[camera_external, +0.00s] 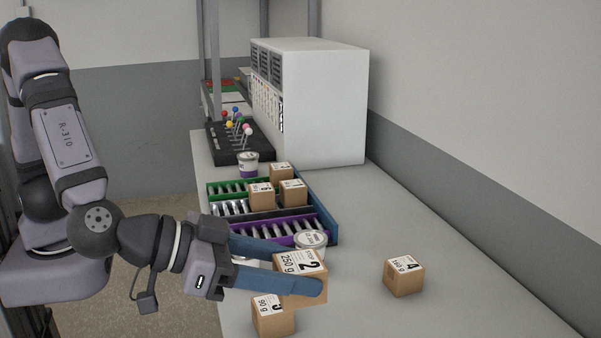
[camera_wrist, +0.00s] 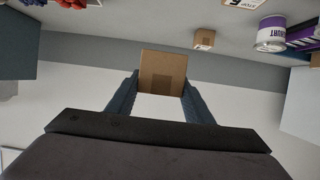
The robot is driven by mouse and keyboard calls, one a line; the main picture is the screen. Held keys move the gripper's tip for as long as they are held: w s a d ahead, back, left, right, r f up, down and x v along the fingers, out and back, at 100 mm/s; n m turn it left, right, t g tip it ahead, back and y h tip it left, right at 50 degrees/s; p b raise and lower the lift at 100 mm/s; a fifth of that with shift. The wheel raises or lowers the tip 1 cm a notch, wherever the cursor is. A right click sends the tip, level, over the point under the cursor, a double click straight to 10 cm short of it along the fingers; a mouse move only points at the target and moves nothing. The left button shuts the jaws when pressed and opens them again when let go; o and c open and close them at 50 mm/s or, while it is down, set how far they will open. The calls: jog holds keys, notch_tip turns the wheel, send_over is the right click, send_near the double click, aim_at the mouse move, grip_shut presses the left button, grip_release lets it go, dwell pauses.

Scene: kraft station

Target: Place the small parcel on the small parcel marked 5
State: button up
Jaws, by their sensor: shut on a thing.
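My gripper (camera_external: 308,270) is shut on a brown parcel marked 2, 250 g (camera_external: 299,263), with its label facing up, and holds it over the near part of the table. In the wrist view the held parcel (camera_wrist: 162,70) sits between the two blue fingers (camera_wrist: 160,92). Another small parcel, labelled 90 g (camera_external: 273,321), stands just below and left of it in the external view. Its number is partly covered by my finger, and I cannot read it surely. A parcel marked 4 (camera_external: 404,279) stands alone to the right.
A blue-edged tray (camera_external: 322,206) with coloured compartments holds metal parts and several parcels (camera_external: 261,198). White tubs stand at its far (camera_external: 248,165) and near (camera_external: 311,240) ends. A white cabinet (camera_external: 325,105) stands behind. The table (camera_external: 440,240) is clear around the parcel marked 4.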

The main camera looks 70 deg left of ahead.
jog(key=s+a+n+g+y, duration=0.15)
jog(key=a+n+y, duration=0.35)
jog(key=a, duration=0.6)
send_over(266, 306)
jog(key=shift+t, duration=0.25)
jog(key=shift+f, duration=4.95)
jog(key=shift+f+m, duration=0.15)
jog(key=shift+m, duration=0.15)
jog(key=o, duration=0.8)
jog(key=shift+f, duration=0.1)
jog(key=o, duration=0.4)
